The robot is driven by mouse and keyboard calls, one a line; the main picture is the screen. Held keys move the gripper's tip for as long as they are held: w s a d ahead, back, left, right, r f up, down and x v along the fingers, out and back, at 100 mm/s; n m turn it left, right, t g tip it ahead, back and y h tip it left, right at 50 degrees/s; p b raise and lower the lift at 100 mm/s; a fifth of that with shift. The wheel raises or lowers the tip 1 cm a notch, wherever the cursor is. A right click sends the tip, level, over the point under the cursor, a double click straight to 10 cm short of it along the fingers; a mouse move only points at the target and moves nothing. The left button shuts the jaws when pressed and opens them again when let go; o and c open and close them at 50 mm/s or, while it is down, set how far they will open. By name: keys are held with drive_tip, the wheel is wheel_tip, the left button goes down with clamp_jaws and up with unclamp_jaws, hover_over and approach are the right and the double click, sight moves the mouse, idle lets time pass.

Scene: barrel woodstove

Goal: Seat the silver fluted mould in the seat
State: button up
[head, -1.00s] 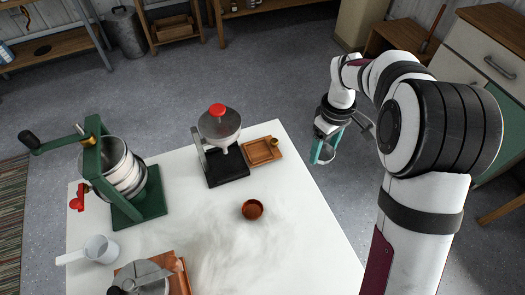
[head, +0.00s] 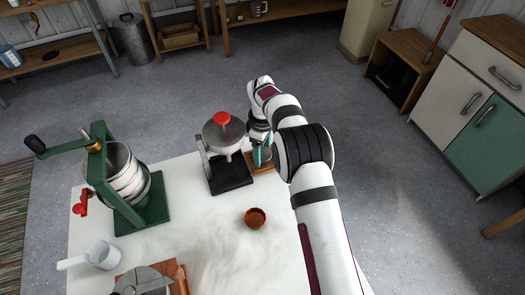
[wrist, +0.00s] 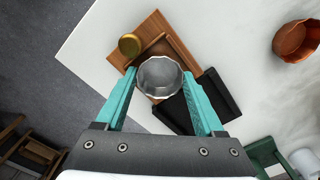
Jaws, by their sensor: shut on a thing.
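The silver fluted mould (wrist: 160,77) is between the teal fingers of my gripper (wrist: 160,88) in the wrist view, its round open mouth facing the camera. My gripper (head: 262,155) is shut on it, above the small wooden tray (head: 258,169) at the table's back right edge. The tray (wrist: 151,29) has a raised rim, and the mould covers part of it in the wrist view. I cannot tell whether the mould touches the tray. A small brass cup (wrist: 129,45) is at the tray's corner, beside the left finger.
A device with a black base (head: 231,174), steel bowl and red knob stands close left of my gripper. A copper bowl (head: 255,217) is in front. A green press (head: 140,202) stands at left. The white tabletop (head: 200,235) has free room in the middle.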

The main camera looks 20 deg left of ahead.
sight(263, 154)
drive_tip(key=shift+f, duration=0.3)
drive_tip(key=o, duration=1.3)
wheel_tip(263, 154, up, 11)
drive_tip(key=s+d+r+m, duration=0.4)
drive_tip(key=d+r+m, duration=0.3)
drive_tip(key=d+r, duration=0.5)
drive_tip(key=s+d+m+y, duration=0.1)
drive_tip(key=s+d+m, duration=1.25)
drive_tip(key=s, duration=0.55)
drive_tip(key=s+d+f+m, duration=0.1)
drive_tip(key=s, duration=0.1)
drive_tip(key=s+d+f+m, duration=0.1)
drive_tip(key=s, duration=0.2)
drive_tip(key=s+d+f+m, duration=0.1)
drive_tip(key=s, duration=0.2)
drive_tip(key=shift+f+y, duration=0.15)
drive_tip(key=shift+y, duration=0.25)
